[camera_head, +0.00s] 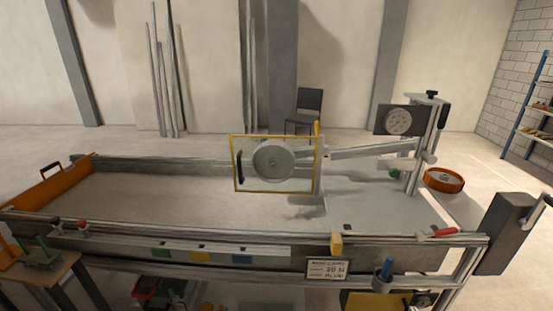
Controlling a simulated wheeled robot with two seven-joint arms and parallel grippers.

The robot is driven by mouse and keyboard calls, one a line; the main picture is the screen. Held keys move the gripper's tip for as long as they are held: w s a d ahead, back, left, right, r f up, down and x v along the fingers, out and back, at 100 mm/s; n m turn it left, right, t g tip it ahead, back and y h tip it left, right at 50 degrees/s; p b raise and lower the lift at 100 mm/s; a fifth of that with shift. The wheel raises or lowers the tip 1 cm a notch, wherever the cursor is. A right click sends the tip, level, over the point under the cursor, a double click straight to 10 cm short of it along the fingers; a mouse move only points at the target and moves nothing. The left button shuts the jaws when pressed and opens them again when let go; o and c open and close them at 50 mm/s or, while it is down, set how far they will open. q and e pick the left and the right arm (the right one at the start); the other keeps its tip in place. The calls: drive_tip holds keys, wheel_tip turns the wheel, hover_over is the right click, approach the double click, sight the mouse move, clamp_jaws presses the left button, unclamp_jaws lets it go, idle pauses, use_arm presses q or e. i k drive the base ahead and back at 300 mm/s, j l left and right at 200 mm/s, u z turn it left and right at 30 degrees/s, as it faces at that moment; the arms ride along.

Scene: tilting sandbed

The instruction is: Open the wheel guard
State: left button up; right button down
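The wheel guard (305,180) is a clear panel in a yellow frame above the middle of the sandbed. It stands upright in front of a round grey wheel (273,160), which shows through it. A black handle (239,167) is at the guard's left edge. The right edge is beside a grey upright with a yellow tip; the hinge detail is too small to tell. The guard looks closed over the wheel. Neither of my grippers is in view.
The long sandbed trough (190,238) has metal rails along its front. A dial gauge (398,121) is on a post at right. An orange end plate (52,188) is at left. A sign (327,268) and blue-handled part (386,269) are at the front. A chair (305,108) stands behind.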

sight(240, 164)
drive_tip(key=i+j+u, duration=0.15)
drive_tip(key=u, duration=0.25)
drive_tip(key=i+u, duration=0.6)
drive_tip(key=u, duration=0.2)
